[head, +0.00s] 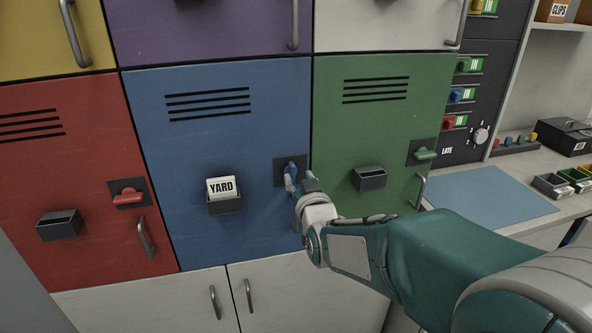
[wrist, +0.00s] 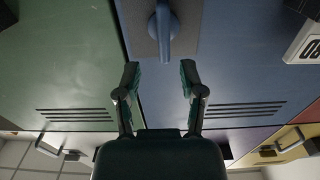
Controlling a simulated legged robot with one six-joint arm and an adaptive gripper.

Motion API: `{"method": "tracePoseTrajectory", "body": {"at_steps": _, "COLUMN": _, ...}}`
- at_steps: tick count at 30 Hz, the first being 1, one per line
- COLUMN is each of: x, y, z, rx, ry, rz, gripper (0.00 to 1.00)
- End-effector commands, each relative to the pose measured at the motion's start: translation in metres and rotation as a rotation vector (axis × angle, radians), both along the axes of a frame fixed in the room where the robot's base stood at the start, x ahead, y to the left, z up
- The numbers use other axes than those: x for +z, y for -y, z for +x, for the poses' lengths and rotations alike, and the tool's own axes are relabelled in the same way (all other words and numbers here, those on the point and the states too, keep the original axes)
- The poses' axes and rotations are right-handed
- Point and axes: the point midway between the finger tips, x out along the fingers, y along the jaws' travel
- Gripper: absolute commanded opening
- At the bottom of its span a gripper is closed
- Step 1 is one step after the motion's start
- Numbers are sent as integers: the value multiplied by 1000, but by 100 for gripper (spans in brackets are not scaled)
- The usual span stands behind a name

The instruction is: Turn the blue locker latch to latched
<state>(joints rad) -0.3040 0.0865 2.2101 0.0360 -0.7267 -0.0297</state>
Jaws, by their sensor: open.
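The blue locker door (head: 235,130) is in the middle of the lower row in the head view. Its blue latch (head: 291,168) sits on a dark plate at the door's right side, partly hidden by my gripper (head: 300,183). In the wrist view, which is upside down, the latch handle (wrist: 163,30) stands roughly vertical on its grey plate. My gripper (wrist: 160,78) is open and empty there, its two fingers spread to either side of the handle's line. The handle's end is just past the fingertips; I see no contact.
A holder with a YARD card (head: 221,188) is left of the latch. The red latch (head: 128,196) and green latch (head: 425,154) lie about horizontal. A small dark bin (head: 369,179) is on the green door (head: 385,125). A counter with a blue mat (head: 490,195) is right.

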Motion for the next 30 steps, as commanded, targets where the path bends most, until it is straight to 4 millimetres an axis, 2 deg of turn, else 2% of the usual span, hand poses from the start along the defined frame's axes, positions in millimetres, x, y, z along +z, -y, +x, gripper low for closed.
{"method": "tracePoseTrajectory", "body": {"at_steps": 3, "x": -1, "y": -5, "z": 19, "rx": 1, "ry": -3, "rz": 0, "gripper": 51}}
{"method": "tracePoseTrajectory", "body": {"at_steps": 7, "x": 0, "y": -6, "z": 32, "rx": 0, "ry": -2, "rz": 3, "gripper": 51}}
{"method": "tracePoseTrajectory", "body": {"at_steps": 17, "x": 0, "y": -7, "z": 38, "rx": 0, "ry": -1, "rz": 4, "gripper": 51}}
{"method": "tracePoseTrajectory", "body": {"at_steps": 18, "x": 0, "y": -8, "z": 38, "rx": 0, "ry": -2, "rz": 3, "gripper": 47}}
{"method": "tracePoseTrajectory", "body": {"at_steps": 20, "x": 0, "y": -8, "z": 38, "rx": 1, "ry": -2, "rz": 3, "gripper": 20}}
{"method": "tracePoseTrajectory", "body": {"at_steps": 21, "x": 0, "y": -9, "z": 38, "rx": 0, "ry": -2, "rz": 2, "gripper": 2}}
{"method": "tracePoseTrajectory", "body": {"at_steps": 22, "x": 0, "y": -9, "z": 38, "rx": 0, "ry": -2, "rz": 2, "gripper": 0}}
{"method": "tracePoseTrajectory", "body": {"at_steps": 30, "x": 0, "y": -9, "z": 38, "rx": 3, "ry": -1, "rz": 0, "gripper": 0}}
